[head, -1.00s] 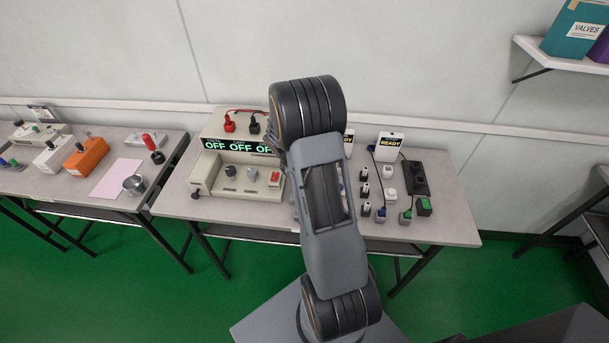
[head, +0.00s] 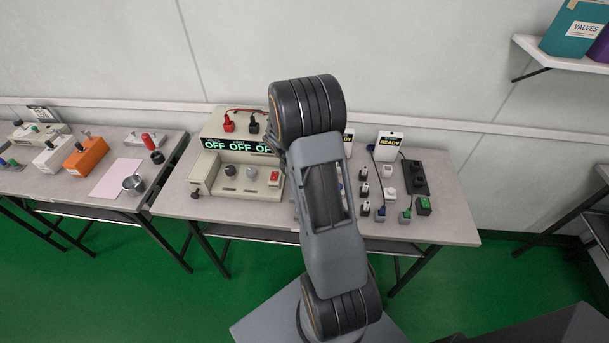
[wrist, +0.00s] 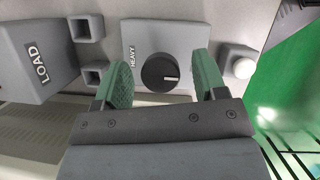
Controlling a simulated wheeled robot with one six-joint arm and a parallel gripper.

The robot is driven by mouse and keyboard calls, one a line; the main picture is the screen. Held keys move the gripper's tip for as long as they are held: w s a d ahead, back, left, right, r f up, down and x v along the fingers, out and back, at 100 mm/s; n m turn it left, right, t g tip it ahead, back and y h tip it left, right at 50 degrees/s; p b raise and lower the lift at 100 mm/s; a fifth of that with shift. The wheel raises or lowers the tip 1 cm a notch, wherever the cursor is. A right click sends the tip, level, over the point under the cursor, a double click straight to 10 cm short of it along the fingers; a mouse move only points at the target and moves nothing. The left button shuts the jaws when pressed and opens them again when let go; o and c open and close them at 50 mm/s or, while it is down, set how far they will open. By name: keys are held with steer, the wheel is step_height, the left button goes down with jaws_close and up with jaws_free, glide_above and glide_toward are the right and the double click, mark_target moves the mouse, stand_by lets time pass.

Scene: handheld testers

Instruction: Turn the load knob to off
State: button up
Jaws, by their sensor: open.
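In the wrist view, a round black knob (wrist: 160,73) with a white pointer line sits on a light grey plate marked HEAVY. The line points to the right in the picture. A dark grey block with a LOAD label (wrist: 40,65) stands at the left. My gripper (wrist: 161,68) is open, its two green fingers on either side of the knob with gaps on both sides. Contact with the panel cannot be told. In the head view, my arm hides the gripper and this knob.
Two square grey sockets (wrist: 87,27) are left of the plate. In the head view, a beige tester (head: 240,190) with an OFF display stands left of my arm; chargers and small plugs (head: 390,172) stand right.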

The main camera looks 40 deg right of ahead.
steer(key=v, duration=1.3)
steer(key=shift+r, duration=0.4)
steer(key=shift+w, duration=0.1)
steer(key=s+a+r+m+t+y, duration=0.2)
steer(key=s+a+r+m+t, duration=0.1)
steer(key=s+a+m, duration=0.2)
steer(key=s+a+r+m+t+y, duration=0.2)
steer(key=s+a+m, duration=0.4)
steer(key=s+a, duration=0.4)
steer(key=shift+a+r+m+t, duration=0.3)
steer(key=shift+a+r+t, duration=0.2)
steer(key=shift+a+r, duration=0.15)
